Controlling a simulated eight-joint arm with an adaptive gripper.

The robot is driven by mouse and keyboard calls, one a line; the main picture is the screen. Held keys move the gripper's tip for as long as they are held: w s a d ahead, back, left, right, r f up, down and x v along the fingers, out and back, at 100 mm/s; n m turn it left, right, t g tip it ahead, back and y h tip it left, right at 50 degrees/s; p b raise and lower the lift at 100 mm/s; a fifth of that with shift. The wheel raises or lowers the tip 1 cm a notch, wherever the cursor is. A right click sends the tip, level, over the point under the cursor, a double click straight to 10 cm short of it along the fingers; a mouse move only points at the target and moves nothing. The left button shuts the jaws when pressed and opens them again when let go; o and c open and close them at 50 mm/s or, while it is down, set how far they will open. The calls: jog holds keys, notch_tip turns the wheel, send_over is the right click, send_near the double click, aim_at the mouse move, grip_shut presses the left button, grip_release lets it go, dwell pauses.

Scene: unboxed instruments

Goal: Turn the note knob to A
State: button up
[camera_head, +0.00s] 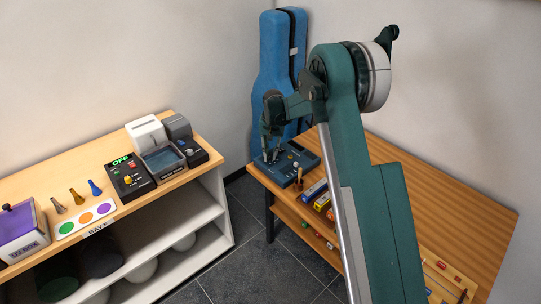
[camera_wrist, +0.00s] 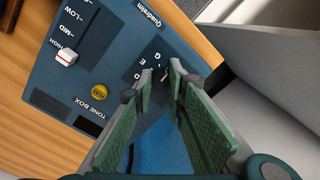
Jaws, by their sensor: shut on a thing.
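The blue tone box (camera_head: 311,160) lies on the wooden table in the head view, and its top (camera_wrist: 115,50) fills the upper left of the wrist view. My gripper (camera_head: 270,158) points down at the box's left part. In the wrist view its green-padded fingers (camera_wrist: 162,73) are closed in around the note knob, which they mostly hide. Printed letters including D, E and G show beside the fingertips. The knob's pointer and the letter A cannot be made out. A white slider cap (camera_wrist: 66,57) sits near the HIGH mark, and a yellow button (camera_wrist: 99,92) is on the same face.
Small coloured boxes (camera_head: 314,190) lie near the tone box on the wooden table (camera_head: 440,195). A blue instrument case (camera_head: 272,60) stands behind it. On the left, a shelf unit holds a black device (camera_head: 130,182) with a green OFF display.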

jog(key=shift+n, duration=0.4)
jog(key=shift+c, duration=0.2)
jog(key=o, duration=0.9)
jog(key=shift+r, duration=0.15)
jog(key=r, duration=1.1)
jog(key=shift+d+r, duration=0.25)
jog(key=shift+r, duration=0.1)
